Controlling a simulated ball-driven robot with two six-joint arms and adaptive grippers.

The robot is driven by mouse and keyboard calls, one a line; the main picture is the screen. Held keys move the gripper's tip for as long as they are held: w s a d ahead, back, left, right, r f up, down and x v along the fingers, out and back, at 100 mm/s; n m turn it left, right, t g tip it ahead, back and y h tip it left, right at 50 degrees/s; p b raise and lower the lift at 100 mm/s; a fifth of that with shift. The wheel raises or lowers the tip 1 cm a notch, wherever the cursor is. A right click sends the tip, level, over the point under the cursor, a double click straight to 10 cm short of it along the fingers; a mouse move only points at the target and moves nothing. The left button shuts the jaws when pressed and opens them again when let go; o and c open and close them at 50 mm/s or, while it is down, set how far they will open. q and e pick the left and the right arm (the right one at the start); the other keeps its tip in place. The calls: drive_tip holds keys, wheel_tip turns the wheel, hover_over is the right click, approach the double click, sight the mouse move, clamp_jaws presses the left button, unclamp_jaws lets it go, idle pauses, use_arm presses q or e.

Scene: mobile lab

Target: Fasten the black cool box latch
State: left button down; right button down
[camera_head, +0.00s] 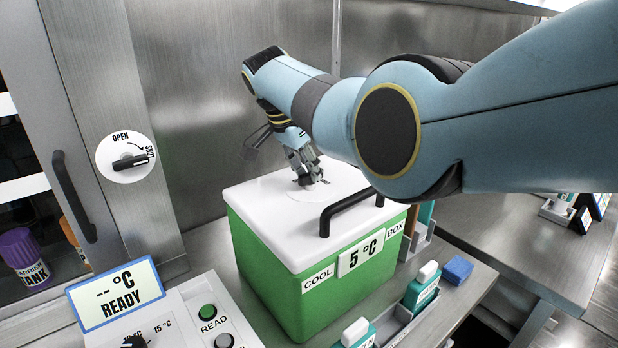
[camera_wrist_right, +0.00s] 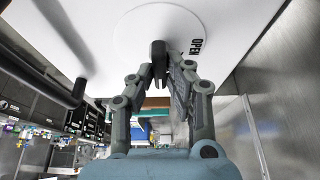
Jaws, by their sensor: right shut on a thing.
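The cool box (camera_head: 290,265) is green with a white lid (camera_head: 262,200) and a black bar handle (camera_head: 345,208) at its front. It stands on the metal bench, its lid down. The black latch (camera_wrist_right: 158,50) sits on a round white plate on the lid, with the word OPEN beside it in the right wrist view. My right gripper (camera_head: 308,180) reaches down to the lid from above. In the right wrist view its fingers (camera_wrist_right: 160,74) are closed around the latch, which they partly hide. The plate's other markings are hidden. My left gripper is out of view.
A control panel (camera_head: 178,318) with a READY display (camera_head: 116,296) stands at the front left. A wall dial (camera_head: 126,158) and a door handle (camera_head: 74,196) are at left.

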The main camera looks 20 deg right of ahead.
idle(0.3)
drive_tip(key=c, duration=1.3)
unclamp_jaws()
drive_tip(key=v, duration=1.2)
drive_tip(key=shift+w, duration=0.1)
